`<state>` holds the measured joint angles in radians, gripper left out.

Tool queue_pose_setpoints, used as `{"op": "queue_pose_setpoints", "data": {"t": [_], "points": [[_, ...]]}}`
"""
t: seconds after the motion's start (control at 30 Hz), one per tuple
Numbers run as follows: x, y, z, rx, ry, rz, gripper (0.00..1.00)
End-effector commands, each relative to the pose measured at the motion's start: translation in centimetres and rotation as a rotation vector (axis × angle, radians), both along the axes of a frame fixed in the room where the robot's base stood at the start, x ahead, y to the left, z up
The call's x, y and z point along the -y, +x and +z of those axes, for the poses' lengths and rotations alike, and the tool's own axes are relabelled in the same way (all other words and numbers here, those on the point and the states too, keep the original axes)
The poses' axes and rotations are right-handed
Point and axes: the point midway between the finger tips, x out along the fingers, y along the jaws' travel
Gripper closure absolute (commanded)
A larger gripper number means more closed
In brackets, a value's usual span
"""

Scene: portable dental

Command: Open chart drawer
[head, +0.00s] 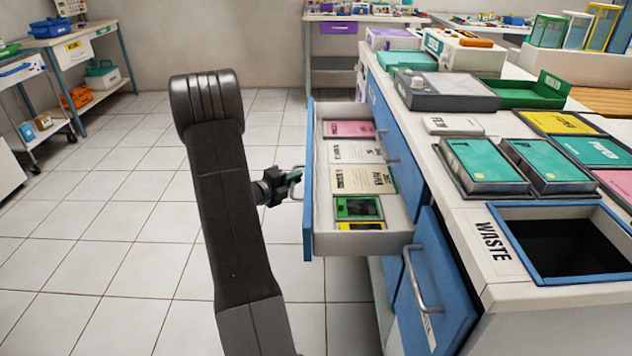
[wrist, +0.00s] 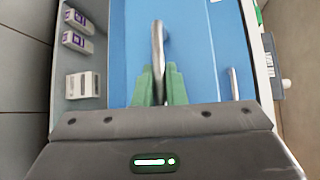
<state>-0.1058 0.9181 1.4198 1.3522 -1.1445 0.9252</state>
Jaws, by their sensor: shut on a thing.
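The chart drawer (head: 362,238) is pulled out from the blue-fronted counter in the head view. Inside lie a pink card, a white card, a cream card and a green-framed item. My gripper (head: 284,186) is at the outer side of the drawer's blue front (head: 309,205), at its handle (head: 296,196). In the wrist view, the green fingers (wrist: 159,86) are shut around the lower part of the metal bar handle (wrist: 158,45), against a blue panel.
A lower blue door (head: 436,285) with a metal handle sits near the drawer, below the waste bin opening (head: 560,250). The counter top holds teal boxes (head: 487,160) and a grey device (head: 445,90). Tiled floor left of my arm is clear. A cart (head: 35,95) stands far left.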

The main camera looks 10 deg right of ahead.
Motion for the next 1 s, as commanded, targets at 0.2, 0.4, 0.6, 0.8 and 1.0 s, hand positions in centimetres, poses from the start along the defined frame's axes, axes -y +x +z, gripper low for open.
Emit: {"op": "queue_pose_setpoints", "data": {"t": [0.2, 0.4, 0.6, 0.8, 1.0], "points": [[-2.7, 0.6, -0.1, -0.001, 0.001, 0.000, 1.00], [-3.6, 0.9, -0.1, 0.000, 0.001, 0.001, 1.00], [-3.7, 0.9, -0.1, -0.001, 0.000, 0.000, 1.00], [-3.7, 0.9, -0.1, -0.001, 0.000, 0.000, 0.83], [-3.7, 0.9, 0.0, 0.000, 0.000, 0.000, 0.68]]}}
